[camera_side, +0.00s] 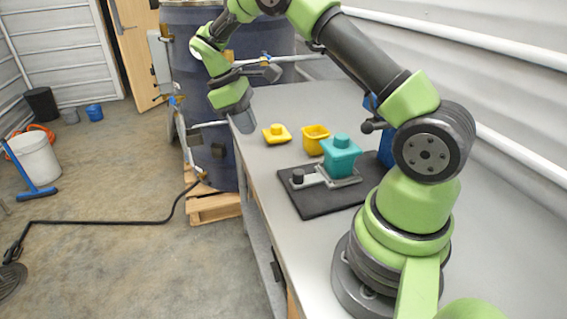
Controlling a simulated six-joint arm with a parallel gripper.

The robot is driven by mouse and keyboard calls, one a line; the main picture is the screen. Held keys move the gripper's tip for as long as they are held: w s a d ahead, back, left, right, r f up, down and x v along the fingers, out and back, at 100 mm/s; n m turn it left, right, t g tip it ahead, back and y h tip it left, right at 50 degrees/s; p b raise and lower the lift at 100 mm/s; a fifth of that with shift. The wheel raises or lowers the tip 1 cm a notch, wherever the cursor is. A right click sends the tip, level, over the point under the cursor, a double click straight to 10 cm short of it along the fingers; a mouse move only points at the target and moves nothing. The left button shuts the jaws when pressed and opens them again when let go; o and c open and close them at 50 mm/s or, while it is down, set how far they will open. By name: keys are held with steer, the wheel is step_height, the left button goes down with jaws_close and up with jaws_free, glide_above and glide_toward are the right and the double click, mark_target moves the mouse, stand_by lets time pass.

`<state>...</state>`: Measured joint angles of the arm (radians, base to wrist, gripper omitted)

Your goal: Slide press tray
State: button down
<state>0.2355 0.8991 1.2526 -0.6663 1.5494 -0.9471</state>
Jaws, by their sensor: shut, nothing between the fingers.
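A light grey metal tray (318,178) with a dark round knob (298,175) at its left end lies on a black mat (318,205) on the bench. A teal hopper-like block (341,158) with a knob on top stands at the tray's right end and hides part of it. My gripper (244,122) is shut and empty. It points down near the bench's left edge, up and left of the tray and apart from it in the picture.
A flat yellow piece with a knob (277,134) and an open yellow cup (314,140) stand on the grey bench (264,160) behind the tray. A blue object (387,147) is partly hidden behind my arm. The bench between gripper and mat looks clear.

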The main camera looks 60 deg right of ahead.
steer(key=x, duration=1.1)
steer(key=shift+s+f, duration=0.1)
steer(key=shift+s+d+r, duration=0.1)
steer(key=shift+s+d, duration=0.15)
steer(key=shift+s, duration=0.25)
steer(key=shift+s+d+r, duration=0.1)
steer(key=shift+s+d, duration=0.1)
steer(key=shift+s, duration=0.3)
steer(key=shift+s+d, duration=0.3)
steer(key=shift+s, duration=0.4)
